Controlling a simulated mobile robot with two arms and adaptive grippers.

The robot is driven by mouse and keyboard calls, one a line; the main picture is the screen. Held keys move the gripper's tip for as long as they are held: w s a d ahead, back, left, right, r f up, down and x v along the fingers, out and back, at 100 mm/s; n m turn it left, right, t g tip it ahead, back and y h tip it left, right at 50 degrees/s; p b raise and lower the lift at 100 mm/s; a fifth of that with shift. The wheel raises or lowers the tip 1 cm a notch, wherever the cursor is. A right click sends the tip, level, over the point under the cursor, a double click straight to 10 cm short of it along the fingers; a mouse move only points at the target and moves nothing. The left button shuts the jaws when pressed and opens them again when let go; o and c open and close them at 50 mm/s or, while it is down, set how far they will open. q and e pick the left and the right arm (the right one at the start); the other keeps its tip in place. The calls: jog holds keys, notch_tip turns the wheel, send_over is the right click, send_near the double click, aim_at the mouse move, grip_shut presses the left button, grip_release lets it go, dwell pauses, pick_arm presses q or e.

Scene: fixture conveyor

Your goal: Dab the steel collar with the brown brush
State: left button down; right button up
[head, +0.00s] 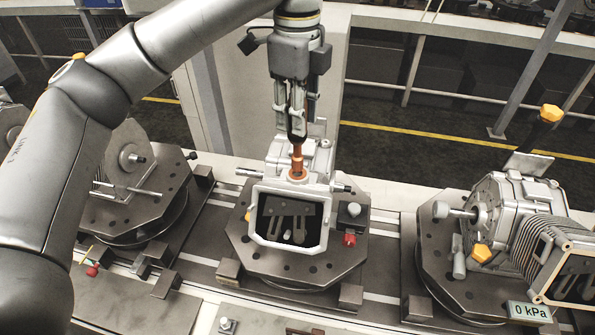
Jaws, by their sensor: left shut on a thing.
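My left gripper (297,135) points straight down over the middle fixture and is shut on the upper part of a slim brown brush (297,157). The brush stands upright, with its lower end at a short ring-like fitting on top of the grey housing (260,212). I cannot tell whether the brush touches it or whether that fitting is the steel collar, as the spot is small and copper-coloured. The bristles are not distinguishable. My right gripper is not in view.
The housing sits on a dark octagonal plate (292,270) with clamps and a red knob (349,240). A finned machine (520,215) stands on the right plate, with a "0 kPa" display (530,311). A disc part (131,158) is on the left plate, partly behind my arm.

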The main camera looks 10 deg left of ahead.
pick_arm(q)
jog(key=shift+r, duration=2.75)
